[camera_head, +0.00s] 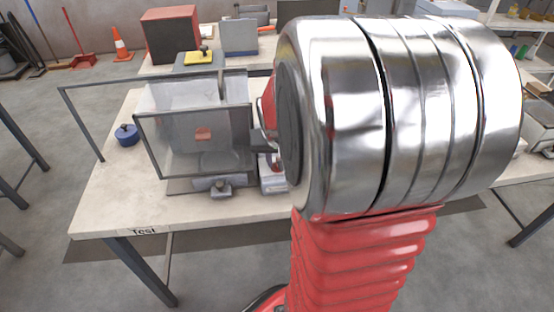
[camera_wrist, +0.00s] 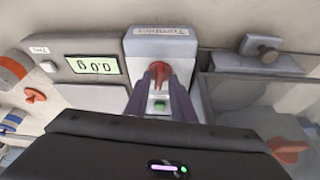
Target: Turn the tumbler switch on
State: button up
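The tumbler switch box (camera_wrist: 163,46) is pale grey and labelled "Tumbler" in the wrist view. It carries a red lever (camera_wrist: 158,69) and a green part (camera_wrist: 160,105) below it. My gripper (camera_wrist: 160,78) is over the box, with its two dark fingers on either side of the red lever. The fingertips are very close to the lever; I cannot tell whether they press on it.
A clear-walled, dark-framed enclosure (camera_head: 190,110) stands on the table (camera_head: 105,205), close to my arm. In the wrist view, a display (camera_wrist: 93,65) and a grey knob (camera_wrist: 262,45) flank the switch. A blue lidded pot (camera_head: 127,135) sits at the table's left.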

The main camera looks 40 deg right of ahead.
jog(key=shift+o, duration=0.5)
jog(key=shift+r, duration=0.15)
jog(key=shift+r, duration=0.25)
jog(key=v, duration=1.3)
jog(key=shift+s+a+f, duration=0.1)
jog(key=shift+s, duration=0.05)
jog(key=s+a+n+t+y, duration=0.1)
jog(key=s+a+n, duration=0.2)
jog(key=a, duration=0.8)
jog(key=s+a+n+t+y, duration=0.1)
jog(key=a+n, duration=0.4)
jog(key=a, duration=0.7)
jog(key=shift+s+y, duration=0.5)
jog(key=shift+s, duration=0.75)
jog(key=shift+o, duration=0.4)
jog(key=shift+a, duration=0.2)
